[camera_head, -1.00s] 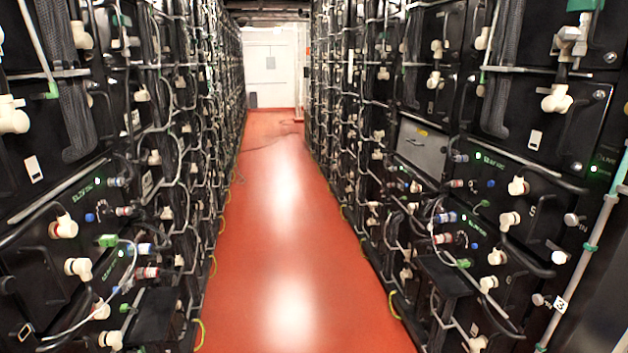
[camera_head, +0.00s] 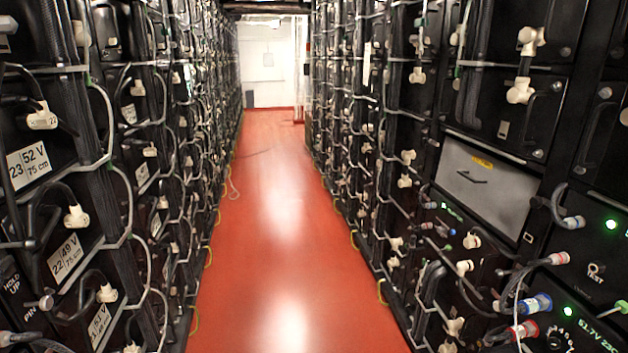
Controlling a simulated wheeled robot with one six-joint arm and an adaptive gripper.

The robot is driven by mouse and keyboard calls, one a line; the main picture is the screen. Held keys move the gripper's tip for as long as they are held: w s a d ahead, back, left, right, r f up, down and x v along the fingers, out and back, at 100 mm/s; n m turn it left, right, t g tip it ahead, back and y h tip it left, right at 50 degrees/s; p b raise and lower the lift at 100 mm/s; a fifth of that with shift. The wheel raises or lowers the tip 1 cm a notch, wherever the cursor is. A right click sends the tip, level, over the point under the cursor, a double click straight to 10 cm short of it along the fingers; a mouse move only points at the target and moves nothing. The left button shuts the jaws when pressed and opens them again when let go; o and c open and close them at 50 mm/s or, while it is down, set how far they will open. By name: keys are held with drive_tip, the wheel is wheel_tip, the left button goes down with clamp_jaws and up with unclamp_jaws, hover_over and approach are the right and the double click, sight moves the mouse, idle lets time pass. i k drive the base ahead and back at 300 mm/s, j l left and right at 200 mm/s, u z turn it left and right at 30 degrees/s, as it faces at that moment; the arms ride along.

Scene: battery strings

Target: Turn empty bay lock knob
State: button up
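A grey panel (camera_head: 500,200) fills one bay in the right-hand rack, at mid height. It has a small yellow label (camera_head: 482,161) near its top edge and a dark handle or knob (camera_head: 471,177) below that label. I cannot tell whether this dark part is the lock knob or which way it is turned. No other bay that I can see clearly looks empty. My gripper and arm are not in view.
Black battery racks line both sides, with cables, white connectors and yellow-green loops sticking out at their feet. The red aisle floor (camera_head: 280,240) is mostly clear, with a thin cable (camera_head: 234,185) at left. A white door (camera_head: 268,78) closes the far end.

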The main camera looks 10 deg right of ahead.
sight(425, 141)
drive_tip(key=i, duration=1.8)
drive_tip(key=i+z, duration=0.2)
drive_tip(key=i, duration=0.25)
drive_tip(key=i+j+z, duration=0.15)
drive_tip(key=i, duration=0.25)
drive_tip(key=i+j+z, duration=0.2)
drive_tip(key=i, duration=0.25)
